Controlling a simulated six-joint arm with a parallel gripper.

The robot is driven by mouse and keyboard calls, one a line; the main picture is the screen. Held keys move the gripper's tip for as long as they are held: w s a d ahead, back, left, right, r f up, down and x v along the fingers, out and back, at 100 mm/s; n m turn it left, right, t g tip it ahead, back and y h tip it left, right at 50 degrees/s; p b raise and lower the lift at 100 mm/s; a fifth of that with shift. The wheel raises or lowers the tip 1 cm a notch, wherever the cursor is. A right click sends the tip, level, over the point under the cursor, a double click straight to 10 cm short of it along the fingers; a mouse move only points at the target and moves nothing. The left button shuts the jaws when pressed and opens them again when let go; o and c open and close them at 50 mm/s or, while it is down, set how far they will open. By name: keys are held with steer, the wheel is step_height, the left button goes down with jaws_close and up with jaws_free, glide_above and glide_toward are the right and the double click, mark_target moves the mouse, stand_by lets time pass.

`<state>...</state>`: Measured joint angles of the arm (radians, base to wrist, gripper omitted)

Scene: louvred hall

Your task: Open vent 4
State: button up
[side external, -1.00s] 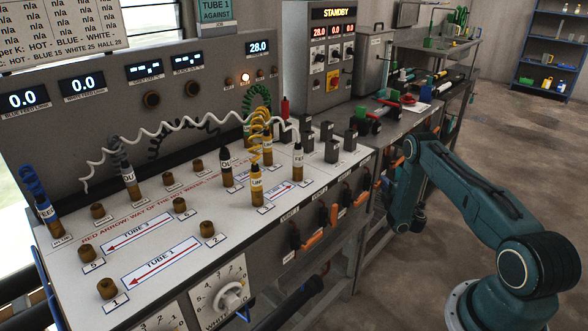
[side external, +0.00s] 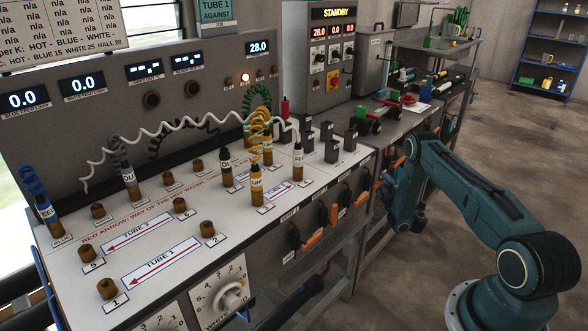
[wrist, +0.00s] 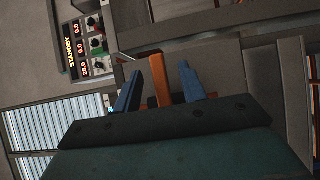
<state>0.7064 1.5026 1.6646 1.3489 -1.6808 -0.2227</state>
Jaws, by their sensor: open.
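Several orange vent handles line the front of the bench in the side external view, one of them (side external: 313,239) near the middle and another (side external: 362,198) further right. Their small labels are too small to read surely, so I cannot tell which is vent 4. My gripper (wrist: 158,86) is open, its two blue fingers pointing up in the wrist view. An orange handle (wrist: 160,78) stands between the fingers, with a gap visible on each side. In the side external view my gripper is at the bench front, right of the visible handles and largely hidden by my arm.
A grey control cabinet (side external: 331,60) reading STANDBY stands behind. A second bench with tools extends to the back right. The floor (side external: 520,150) right of the benches is clear.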

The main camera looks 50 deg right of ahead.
steer(key=s+a, duration=0.2)
steer(key=s, duration=0.4)
steer(key=shift+s, duration=0.3)
stand_by(0.6)
step_height(320, 180, up, 7)
steer(key=s+a, duration=0.1)
steer(key=s, duration=0.1)
steer(key=shift+s+a, duration=0.2)
steer(key=shift+a, duration=0.15)
stand_by(0.4)
